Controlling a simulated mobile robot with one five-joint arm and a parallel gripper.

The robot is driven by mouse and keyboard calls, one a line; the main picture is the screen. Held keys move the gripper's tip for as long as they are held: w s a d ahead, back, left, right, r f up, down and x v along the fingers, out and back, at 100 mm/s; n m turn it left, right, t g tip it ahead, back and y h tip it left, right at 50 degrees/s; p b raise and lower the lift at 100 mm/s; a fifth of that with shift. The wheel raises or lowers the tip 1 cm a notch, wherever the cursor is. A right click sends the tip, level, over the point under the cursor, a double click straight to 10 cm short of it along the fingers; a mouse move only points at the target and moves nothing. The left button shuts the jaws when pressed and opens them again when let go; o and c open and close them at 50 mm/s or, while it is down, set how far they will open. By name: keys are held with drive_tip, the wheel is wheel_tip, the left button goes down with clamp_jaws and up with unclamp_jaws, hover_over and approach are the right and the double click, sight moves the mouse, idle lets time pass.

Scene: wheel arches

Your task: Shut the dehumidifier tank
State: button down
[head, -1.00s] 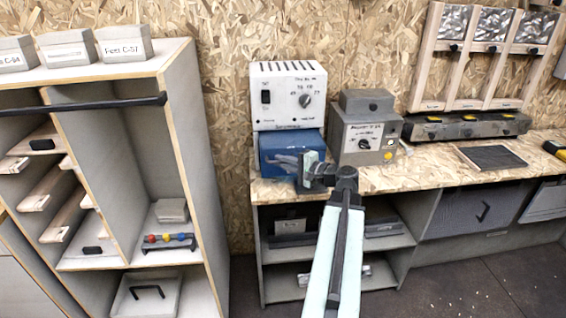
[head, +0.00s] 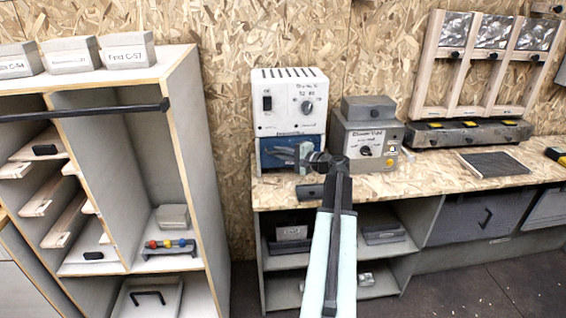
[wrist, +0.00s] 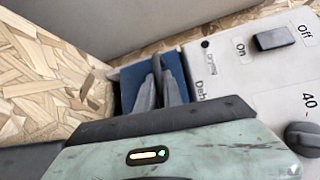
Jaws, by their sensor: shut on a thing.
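The dehumidifier is a white box (head: 289,98) with a black switch and a grey dial, at the back of the bench. Its blue tank (head: 268,160) sits under the white body, with its front about level with it. My gripper (head: 298,152) is at the tank's front, shut on the tank; its grip point is largely hidden by the jaws. In the wrist view, my gripper's grey fingers (wrist: 160,88) are close together against the blue tank (wrist: 130,85), below the white body (wrist: 235,75). Whether any gap remains at the tank's edges is not clear.
A grey box with a dial and yellow button (head: 368,140) stands close to the right of the dehumidifier. The bench (head: 420,180) has a dark vented plate (head: 492,163) farther right. A tall grey shelf unit (head: 190,130) stands to the left.

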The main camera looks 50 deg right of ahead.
drive_tip(key=shift+w+d+r, duration=0.1)
drive_tip(key=shift+w+d, duration=0.25)
drive_tip(key=c, duration=1.5)
unclamp_jaws()
drive_tip(key=s, duration=0.5)
drive_tip(key=s+r+p, duration=0.1)
drive_tip(key=s, duration=0.1)
drive_tip(key=shift+s+d, duration=0.4)
drive_tip(key=shift+f, duration=0.1)
